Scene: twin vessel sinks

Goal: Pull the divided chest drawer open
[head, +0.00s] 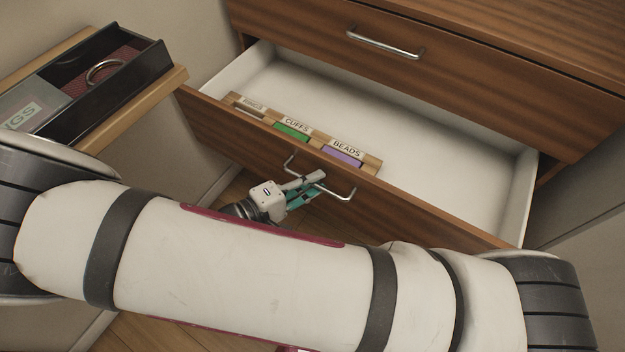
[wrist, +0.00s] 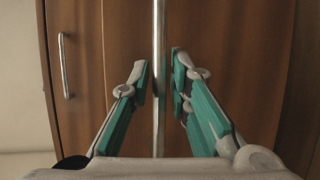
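The divided chest drawer (head: 440,211) stands pulled well out of the chest in the head view, its white inside showing. A wooden divider strip (head: 372,163) along its front has sections labelled CUFFS and BEADS; a third label at the left is hard to read. The drawer's metal bar handle (head: 345,194) also runs up the middle of the wrist view (wrist: 159,25). My gripper (head: 308,187) is at the handle. In the wrist view my gripper's teal fingers (wrist: 160,80) stand either side of the bar, with narrow gaps, open and not clamped.
An upper drawer with a metal handle (head: 385,43) is shut above. At the left, a wooden ledge (head: 120,112) bears a black tray (head: 62,122) with a ring-shaped metal item (head: 104,71) and a partly hidden label. My arm crosses the foreground.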

